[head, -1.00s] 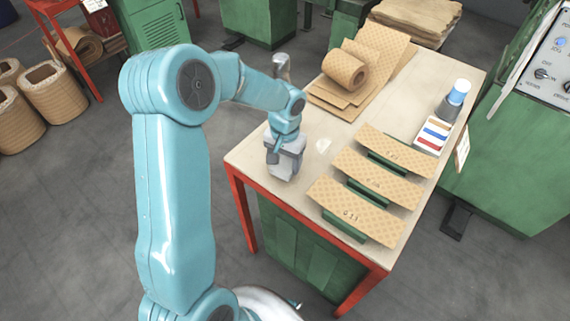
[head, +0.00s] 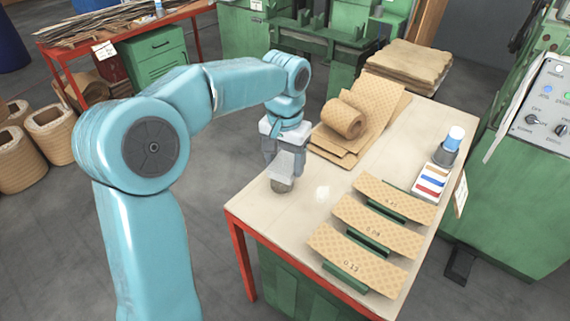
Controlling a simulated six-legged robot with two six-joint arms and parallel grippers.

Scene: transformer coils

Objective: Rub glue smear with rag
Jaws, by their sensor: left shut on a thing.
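My left gripper (head: 283,172) points down over the left part of the table (head: 262,210). It is shut on a small grey-brown wad, the rag (head: 281,186), which shows just below the fingers. The rag is at or just above the tabletop; I cannot tell if it touches. The glue smear (head: 323,192) is a pale, whitish spot on the tabletop, a short way right of the rag and apart from it. My right gripper is not in view.
Patterned tan sheets with a roll (head: 343,119) lie behind the gripper. Three curved tan strips (head: 357,260) on green supports stand at the front right. A colored box (head: 430,182) and a blue-capped bottle (head: 453,140) stand at the right edge. The tabletop around the smear is clear.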

